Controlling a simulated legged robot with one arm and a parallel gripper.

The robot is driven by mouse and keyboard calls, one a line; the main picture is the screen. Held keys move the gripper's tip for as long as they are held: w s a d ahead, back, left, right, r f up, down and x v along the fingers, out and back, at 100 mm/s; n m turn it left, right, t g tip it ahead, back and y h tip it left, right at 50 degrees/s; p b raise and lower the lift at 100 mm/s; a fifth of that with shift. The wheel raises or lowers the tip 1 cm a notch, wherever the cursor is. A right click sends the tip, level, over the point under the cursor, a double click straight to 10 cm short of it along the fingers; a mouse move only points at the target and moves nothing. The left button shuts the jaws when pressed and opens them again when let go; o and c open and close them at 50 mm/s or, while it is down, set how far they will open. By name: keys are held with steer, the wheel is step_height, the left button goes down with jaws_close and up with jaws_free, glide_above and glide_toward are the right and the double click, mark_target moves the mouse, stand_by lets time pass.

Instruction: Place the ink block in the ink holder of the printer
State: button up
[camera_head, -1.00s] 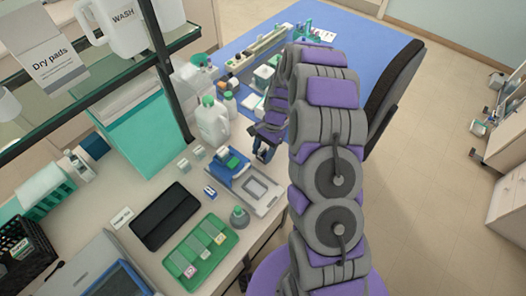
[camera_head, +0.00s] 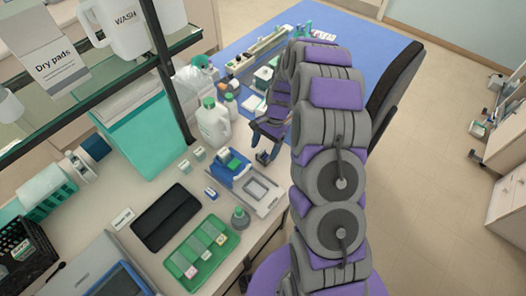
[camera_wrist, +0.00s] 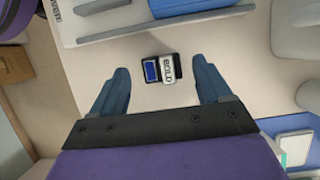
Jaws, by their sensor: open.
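The ink block (camera_wrist: 169,68), a small dark block with a blue patch and a white label, lies on the beige counter in the wrist view. It is between my gripper's (camera_wrist: 160,64) fingers as seen there, and neither finger touches it. My gripper (camera_head: 264,138) is open and empty. In the head view a small dark block (camera_head: 262,157), probably the same one, sits just below the fingers. The blue-and-white printer (camera_head: 260,191) stands beside it, and its edge (camera_wrist: 145,25) crosses the top of the wrist view. The ink holder cannot be made out clearly.
Another small blue block (camera_head: 211,193) lies left of the printer. A white jug (camera_head: 213,125) stands behind. Free counter is narrow around the printer.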

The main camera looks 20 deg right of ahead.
steer(key=p+v, duration=0.1)
steer(key=v, duration=0.8)
steer(key=s+a+r+n, duration=0.3)
steer(key=s+r, duration=0.2)
steer(key=r, duration=0.2)
steer(key=s+a+r+n+h, duration=0.1)
steer(key=s+r+n, duration=0.1)
steer(key=s, duration=0.8)
steer(key=s+a+r+n+h, duration=0.1)
steer(key=s+r+n, duration=0.2)
steer(key=s, duration=0.7)
steer(key=s+a+r+n+h, duration=0.1)
steer(key=s+r+n, duration=0.2)
steer(key=s, duration=0.8)
steer(key=shift+r+t+h, duration=0.4)
steer(key=shift+r, duration=0.55)
steer(key=shift+o, duration=0.5)
steer(key=shift+s+f, duration=0.1)
steer(key=shift+s, duration=0.2)
